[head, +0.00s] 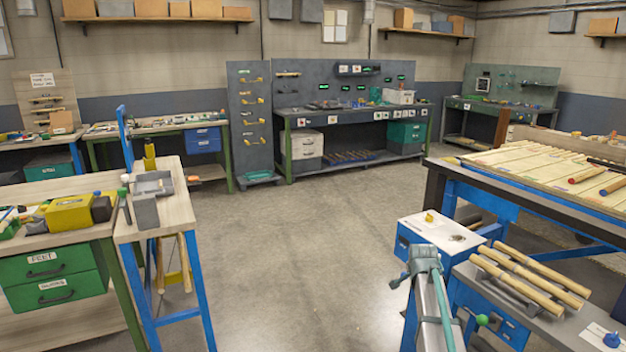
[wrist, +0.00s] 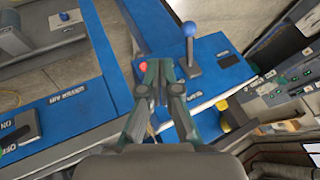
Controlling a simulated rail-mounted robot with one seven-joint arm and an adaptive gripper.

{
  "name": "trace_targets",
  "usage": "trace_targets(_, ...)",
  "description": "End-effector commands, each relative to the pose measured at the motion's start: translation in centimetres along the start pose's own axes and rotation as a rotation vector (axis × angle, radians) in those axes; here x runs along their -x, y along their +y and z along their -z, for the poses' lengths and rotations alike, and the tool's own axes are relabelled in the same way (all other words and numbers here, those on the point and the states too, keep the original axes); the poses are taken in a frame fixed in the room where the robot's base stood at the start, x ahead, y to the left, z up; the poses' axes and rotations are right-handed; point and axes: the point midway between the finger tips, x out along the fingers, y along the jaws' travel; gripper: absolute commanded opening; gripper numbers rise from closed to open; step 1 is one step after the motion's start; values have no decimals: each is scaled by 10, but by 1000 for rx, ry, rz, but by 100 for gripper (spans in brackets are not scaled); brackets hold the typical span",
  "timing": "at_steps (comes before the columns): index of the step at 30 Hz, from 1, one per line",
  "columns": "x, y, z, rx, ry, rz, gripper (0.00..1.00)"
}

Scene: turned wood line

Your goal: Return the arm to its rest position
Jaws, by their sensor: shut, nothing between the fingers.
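My gripper (wrist: 158,70) points away from the camera in the wrist view, its two dark green-grey fingers drawn together with nothing between the tips. The tips show over a blue panel surface, next to a red button (wrist: 142,69) and left of a lever with a blue ball (wrist: 188,30). I cannot tell how far the tips are above the panel. In the head view, grey-green links at the bottom right of centre look like part of my arm. The gripper itself cannot be made out there.
Dowels lie on a grey bench (head: 555,325) at the right, beside a blue-sided box (head: 408,240). A slatted table (head: 510,165) stands behind. A blue-legged stand (head: 130,235) and drawers (head: 50,265) are at left. The middle floor (head: 300,240) is clear.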

Motion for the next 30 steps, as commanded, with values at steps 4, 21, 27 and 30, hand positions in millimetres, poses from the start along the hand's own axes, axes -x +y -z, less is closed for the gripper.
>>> trace_targets(4, -20, 60, -67, 216, -110, -82, 0)
trace_targets(21, -30, 294, -319, 815, -638, -269, 0)
trace_targets(27, 1, 372, -389, 930, -822, -307, 0)
trace_targets(30, 21, 410, -419, 970, -909, -330, 0)
